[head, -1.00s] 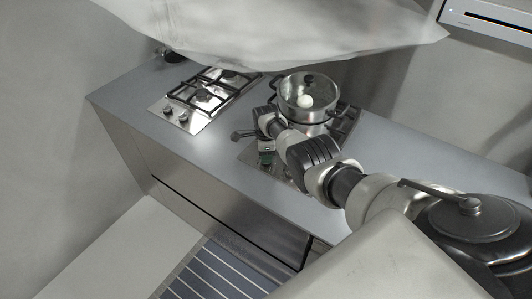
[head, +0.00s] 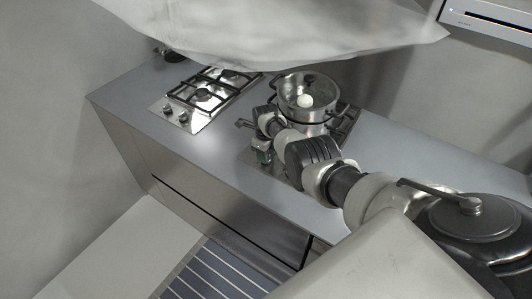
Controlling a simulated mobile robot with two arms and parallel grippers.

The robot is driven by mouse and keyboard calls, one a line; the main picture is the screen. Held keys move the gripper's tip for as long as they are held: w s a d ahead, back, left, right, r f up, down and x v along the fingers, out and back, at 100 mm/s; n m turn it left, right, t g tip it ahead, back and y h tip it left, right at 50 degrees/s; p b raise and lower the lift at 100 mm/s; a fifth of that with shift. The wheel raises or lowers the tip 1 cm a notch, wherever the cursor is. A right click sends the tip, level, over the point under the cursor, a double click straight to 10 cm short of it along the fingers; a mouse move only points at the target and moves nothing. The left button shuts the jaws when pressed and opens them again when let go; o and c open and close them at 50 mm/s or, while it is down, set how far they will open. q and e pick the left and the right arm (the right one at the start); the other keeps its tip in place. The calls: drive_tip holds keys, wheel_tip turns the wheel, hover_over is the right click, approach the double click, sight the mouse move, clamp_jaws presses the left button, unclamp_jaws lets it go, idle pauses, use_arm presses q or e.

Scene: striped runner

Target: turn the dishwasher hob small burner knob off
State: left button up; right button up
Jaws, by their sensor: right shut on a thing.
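My right arm reaches in from the lower right. My right gripper (head: 256,146) is at the front left part of the right hob (head: 284,173). It is shut on a knob there, which the hand hides, as it does the hob's other controls. Which knob it is, and its setting, cannot be seen. A steel pot (head: 307,106) with a glass lid stands on this hob, just behind the hand, with a round white thing (head: 305,101) showing in it. My left gripper is not in view.
A second steel hob (head: 194,117) with black grates and two front knobs (head: 175,113) lies on the grey counter (head: 135,97) to the left. Counter between the hobs is bare. A striped runner (head: 225,272) lies on the floor. A pale hanging shape crosses the top.

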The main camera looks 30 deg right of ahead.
idle(0.4)
drive_tip(key=o, duration=0.9)
drive_tip(key=shift+o, duration=0.2)
wheel_tip(320, 180, up, 6)
drive_tip(key=p, duration=0.3)
drive_tip(key=shift+f, duration=0.15)
drive_tip(key=shift+d+r, duration=0.1)
drive_tip(key=shift+r, duration=2.45)
drive_tip(key=shift+s+f, duration=0.1)
